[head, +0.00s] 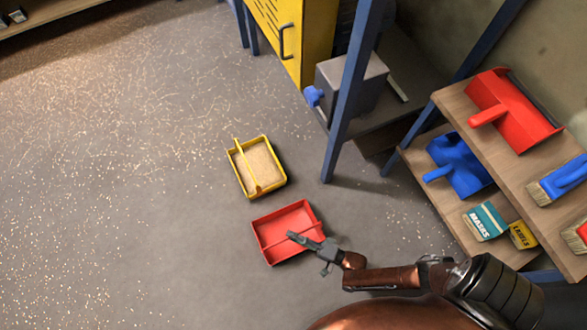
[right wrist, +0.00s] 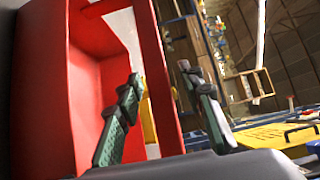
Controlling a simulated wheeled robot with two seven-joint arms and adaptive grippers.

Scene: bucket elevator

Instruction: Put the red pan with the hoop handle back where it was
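The red pan with the hoop handle (head: 280,222) is low over or on the grey floor, just below the yellow pan; I cannot tell if it touches the floor. It looks empty. My right gripper (head: 308,242) is at its right side, by the hoop. In the right wrist view the red pan (right wrist: 95,85) fills the left, and its hoop bar (right wrist: 161,75) shows between the two spread fingers of the right gripper (right wrist: 165,105). The fingers are apart, with no visible grip on the bar. My left gripper is not in view.
The yellow pan (head: 262,168) holds tan grains. At the right, a wooden shelf (head: 452,103) bears a red dustpan (head: 512,118), with a blue dustpan (head: 462,165) and small boxes below. A blue post (head: 350,95) and yellow cabinet (head: 312,40) stand behind. Floor at left is clear but speckled.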

